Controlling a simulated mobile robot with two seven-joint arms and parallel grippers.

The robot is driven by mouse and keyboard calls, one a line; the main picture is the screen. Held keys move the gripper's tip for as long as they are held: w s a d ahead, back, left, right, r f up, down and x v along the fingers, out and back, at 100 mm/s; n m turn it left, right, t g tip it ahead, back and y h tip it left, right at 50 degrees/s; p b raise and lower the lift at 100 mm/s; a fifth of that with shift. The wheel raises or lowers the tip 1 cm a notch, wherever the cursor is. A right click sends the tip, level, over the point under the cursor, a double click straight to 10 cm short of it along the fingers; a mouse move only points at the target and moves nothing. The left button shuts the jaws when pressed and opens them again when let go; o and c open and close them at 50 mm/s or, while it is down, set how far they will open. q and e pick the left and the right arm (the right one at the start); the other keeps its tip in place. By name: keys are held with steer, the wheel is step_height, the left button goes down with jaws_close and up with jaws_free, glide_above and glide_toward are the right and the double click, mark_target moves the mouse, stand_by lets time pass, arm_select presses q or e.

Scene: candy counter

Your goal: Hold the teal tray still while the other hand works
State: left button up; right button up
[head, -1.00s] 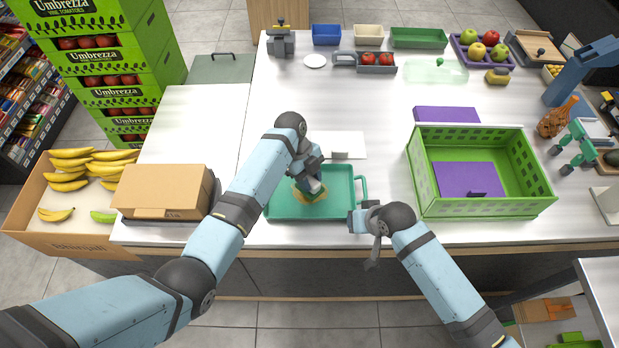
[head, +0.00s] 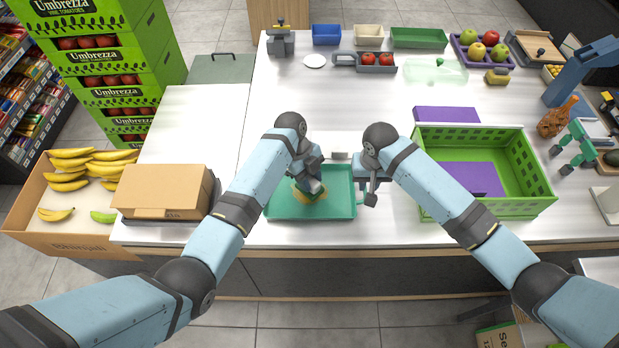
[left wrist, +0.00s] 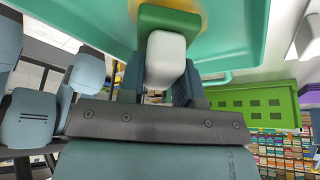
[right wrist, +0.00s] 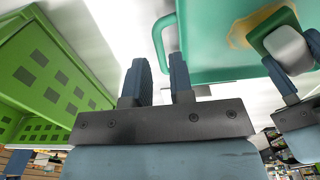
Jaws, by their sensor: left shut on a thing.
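The teal tray (head: 338,208) lies flat near the counter's front edge, with a brownish-yellow patch (right wrist: 236,38) on its floor. My left gripper (head: 312,186) is over the tray, shut on a block-like tool with a white grip (left wrist: 165,60) and a green base (left wrist: 168,20). The tool is at the patch. My right gripper (right wrist: 161,62) is at the tray's right side, fingers apart. The tray's loop handle (right wrist: 158,35) shows at its fingertips; I cannot tell whether they touch it. In the head view the right gripper (head: 371,196) mostly hides the handle.
A green crate (head: 535,165) with purple contents stands right of the tray, close to my right forearm. A cardboard box (head: 160,190) sits to the left. Small bins and fruit trays line the back. The counter's middle is mostly clear.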

step_height(320, 180, down, 5)
steer(key=shift+f, duration=0.1)
steer(key=shift+s+f, duration=0.25)
steer(key=shift+f, duration=0.2)
steer(key=shift+s+f, duration=0.1)
steer(key=shift+s, duration=0.05)
steer(key=shift+c, duration=1.2)
steer(key=o, duration=0.8)
steer(key=r, duration=0.9)
steer(key=shift+w, duration=0.3)
